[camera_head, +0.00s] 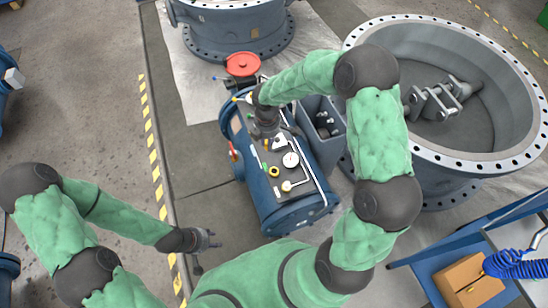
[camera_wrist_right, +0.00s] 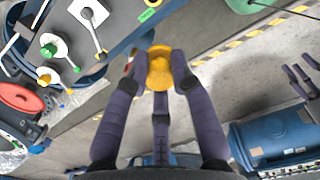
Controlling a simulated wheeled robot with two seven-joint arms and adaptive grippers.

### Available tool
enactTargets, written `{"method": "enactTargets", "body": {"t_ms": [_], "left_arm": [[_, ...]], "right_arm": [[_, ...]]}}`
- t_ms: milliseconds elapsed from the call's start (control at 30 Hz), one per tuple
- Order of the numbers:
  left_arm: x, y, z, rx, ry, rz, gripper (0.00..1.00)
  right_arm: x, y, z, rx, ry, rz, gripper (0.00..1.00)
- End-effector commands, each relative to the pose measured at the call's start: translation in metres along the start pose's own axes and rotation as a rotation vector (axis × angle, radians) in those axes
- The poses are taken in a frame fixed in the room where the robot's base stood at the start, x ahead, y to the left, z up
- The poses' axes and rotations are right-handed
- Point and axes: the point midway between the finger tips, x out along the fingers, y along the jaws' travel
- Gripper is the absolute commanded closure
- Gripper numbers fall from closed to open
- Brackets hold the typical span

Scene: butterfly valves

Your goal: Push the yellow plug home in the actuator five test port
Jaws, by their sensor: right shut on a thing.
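The blue actuator (camera_head: 296,214) lies in the middle of the head view, with a dark top panel carrying gauges and small coloured fittings. My right gripper (camera_head: 266,134) is over this panel, its fingertips mostly hidden by the wrist. In the right wrist view, my right gripper (camera_wrist_right: 160,80) is shut on the yellow plug (camera_wrist_right: 160,66), beside the panel's edge. The port is hidden, and I cannot tell whether the plug touches it. My left gripper (camera_head: 208,239) is open and empty, left of the actuator, with its fingers spread; it also shows in the right wrist view (camera_wrist_right: 302,82).
A red handwheel (camera_head: 242,63) is behind the actuator. A yellow ring fitting (camera_head: 274,172) and a white gauge (camera_head: 290,160) sit on the panel. A grey bin (camera_head: 320,116) adjoins it. A large flanged valve body (camera_head: 365,118) stands to the right.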

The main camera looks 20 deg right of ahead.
Motion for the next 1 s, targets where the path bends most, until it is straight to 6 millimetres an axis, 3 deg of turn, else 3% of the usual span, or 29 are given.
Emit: {"method": "enactTargets", "body": {"t_ms": [100,600,800,1000], "left_arm": [[0.010,-0.003,-0.001,0.000,0.001,0.000,0.60],[0.035,-0.013,-0.002,0.000,0.001,0.000,0.60],[0.040,-0.014,-0.002,0.000,0.002,0.000,0.60],[0.042,-0.015,-0.002,0.000,0.002,0.000,0.60]], "right_arm": [[0.025,0.002,0.004,-0.232,0.000,-0.002,0.92],[0.107,0.006,0.018,-1.166,0.012,0.002,0.92],[0.122,0.006,0.021,-1.355,0.014,0.006,0.92],[0.127,0.006,0.021,-1.397,0.014,0.007,0.92]]}}
